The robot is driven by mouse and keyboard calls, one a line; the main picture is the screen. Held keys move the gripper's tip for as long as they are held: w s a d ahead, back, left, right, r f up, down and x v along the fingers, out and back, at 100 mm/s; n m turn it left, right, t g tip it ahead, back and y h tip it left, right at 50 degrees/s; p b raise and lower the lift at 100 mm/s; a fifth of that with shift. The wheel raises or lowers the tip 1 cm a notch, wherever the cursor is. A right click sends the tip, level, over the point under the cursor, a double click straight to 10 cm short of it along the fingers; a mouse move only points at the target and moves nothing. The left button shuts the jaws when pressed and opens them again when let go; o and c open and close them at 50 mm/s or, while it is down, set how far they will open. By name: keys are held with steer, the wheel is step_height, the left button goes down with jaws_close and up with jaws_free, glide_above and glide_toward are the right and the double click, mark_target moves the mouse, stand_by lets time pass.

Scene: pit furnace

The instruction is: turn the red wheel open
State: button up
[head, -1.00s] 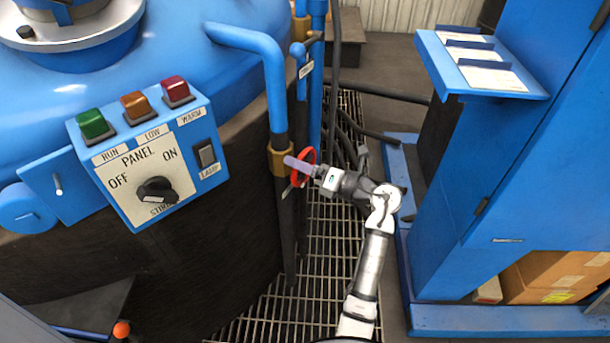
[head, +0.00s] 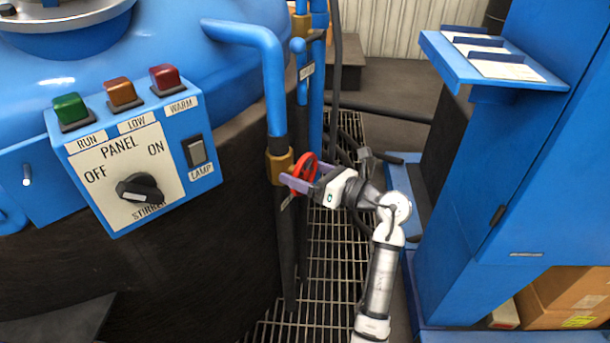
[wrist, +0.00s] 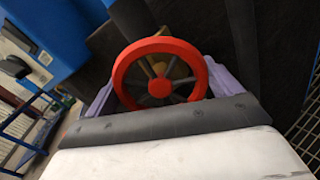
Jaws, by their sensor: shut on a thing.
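The red wheel (head: 304,173) is mounted on a brass valve body (head: 279,165) on the blue pipe, right of the control panel. The finger contact points are partly hidden behind the rim.
A blue control panel (head: 130,165) with a stirrer knob (head: 140,189) is on the left. Black hoses and pipes run behind the wheel. A blue cabinet (head: 500,190) with a shelf (head: 490,60) stands to the right. Metal grating (head: 310,290) covers the floor between.

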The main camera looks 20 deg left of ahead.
steer(key=o, duration=0.7)
steer(key=shift+d, duration=0.15)
